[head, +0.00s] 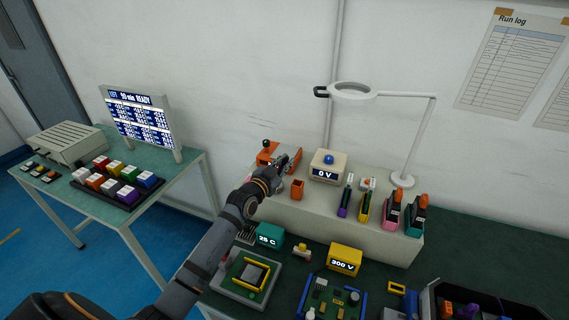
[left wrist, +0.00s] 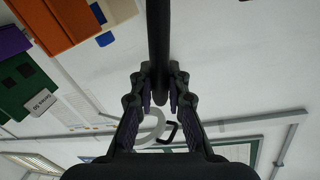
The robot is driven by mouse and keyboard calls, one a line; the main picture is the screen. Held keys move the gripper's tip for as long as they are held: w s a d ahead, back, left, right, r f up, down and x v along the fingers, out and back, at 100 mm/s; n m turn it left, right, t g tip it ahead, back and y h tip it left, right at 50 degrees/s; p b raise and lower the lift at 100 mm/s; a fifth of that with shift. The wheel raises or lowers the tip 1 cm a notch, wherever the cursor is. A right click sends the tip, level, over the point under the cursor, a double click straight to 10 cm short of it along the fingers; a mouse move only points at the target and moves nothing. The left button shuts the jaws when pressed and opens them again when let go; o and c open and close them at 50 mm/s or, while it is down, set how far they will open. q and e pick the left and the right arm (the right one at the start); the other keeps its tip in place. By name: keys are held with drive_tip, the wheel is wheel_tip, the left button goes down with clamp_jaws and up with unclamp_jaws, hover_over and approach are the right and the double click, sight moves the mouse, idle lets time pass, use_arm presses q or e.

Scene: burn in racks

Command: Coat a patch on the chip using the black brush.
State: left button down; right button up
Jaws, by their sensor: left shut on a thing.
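My left gripper (head: 284,164) is over the raised beige shelf in the head view. In the left wrist view the left gripper (left wrist: 159,85) is shut on a dark rod, which looks like the black brush (left wrist: 158,35); the rod runs up out of that picture. The brush is hard to make out in the head view. A chip (head: 253,275), dark and square, appears to sit in a yellow frame on a green board at the front, apart from the gripper. My right gripper is not in view.
The beige shelf (head: 390,244) carries an orange cup (head: 297,190), a 0 V box (head: 328,165), several coloured holders and a magnifier lamp (head: 403,180). In front stand a teal 25 C box (head: 269,235), a yellow 300 V box (head: 344,260) and a blue circuit board (head: 330,299).

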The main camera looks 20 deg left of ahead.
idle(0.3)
use_arm(q)
wheel_tip(320, 180, up, 7)
drive_tip(key=p, duration=0.6)
drive_tip(key=shift+f, duration=0.1)
idle(0.3)
